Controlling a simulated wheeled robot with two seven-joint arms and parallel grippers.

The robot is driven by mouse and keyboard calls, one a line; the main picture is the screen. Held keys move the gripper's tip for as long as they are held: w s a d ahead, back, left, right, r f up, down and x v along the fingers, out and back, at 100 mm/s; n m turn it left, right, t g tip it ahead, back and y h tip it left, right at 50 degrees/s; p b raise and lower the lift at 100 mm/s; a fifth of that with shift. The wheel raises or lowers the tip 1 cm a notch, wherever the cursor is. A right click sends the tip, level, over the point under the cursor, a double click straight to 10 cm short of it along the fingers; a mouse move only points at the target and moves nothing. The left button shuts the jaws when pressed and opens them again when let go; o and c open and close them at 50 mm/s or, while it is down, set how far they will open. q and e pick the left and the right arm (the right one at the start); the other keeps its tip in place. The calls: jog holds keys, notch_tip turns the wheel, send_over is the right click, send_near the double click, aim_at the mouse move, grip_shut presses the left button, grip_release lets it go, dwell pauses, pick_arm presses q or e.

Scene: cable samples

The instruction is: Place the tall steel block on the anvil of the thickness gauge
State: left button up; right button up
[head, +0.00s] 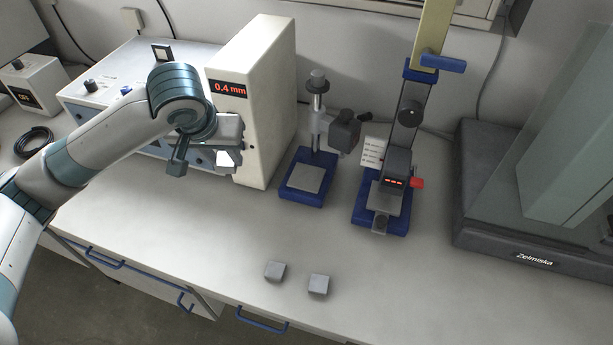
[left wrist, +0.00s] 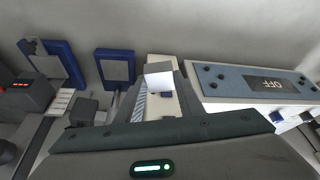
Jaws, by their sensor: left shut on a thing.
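My left gripper (head: 222,148) is shut on a bright steel block (head: 226,159), held in front of a tall cream housing (head: 267,95) whose red display reads 0.4 mm. In the left wrist view the block (left wrist: 158,73) sits between the two fingers. Its lower part is hidden by the gripper. Right of the housing stand two blue-based instruments, one with a bare grey plate (head: 306,178) below a dark head, one with a red-lit display (head: 393,182). I cannot tell for certain which one is the thickness gauge. My right gripper is not in view.
Two small grey blocks (head: 275,271) (head: 318,284) lie near the bench's front edge. A glass-sided instrument on a dark base (head: 480,215) stands at the right. A control box (head: 100,95) stands behind my left arm. The bench between the blue bases and the small blocks is clear.

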pick_arm(q)
jog(key=w+d+f+m, duration=0.1)
jog(key=d+f, duration=0.2)
jog(key=d, duration=0.8)
jog(key=w+d+f+m+h, duration=0.1)
jog(key=d+f+m, duration=0.1)
jog(key=d, duration=1)
jog(key=shift+f, duration=0.75)
jog(key=shift+w, duration=0.1)
jog(key=p, duration=0.2)
send_over(307, 180)
jog(key=f, duration=0.7)
jog(key=shift+w+a, duration=0.2)
jog(key=shift+w, duration=0.15)
jog(key=shift+f+p, duration=0.85)
jog(key=shift+f, duration=1.15)
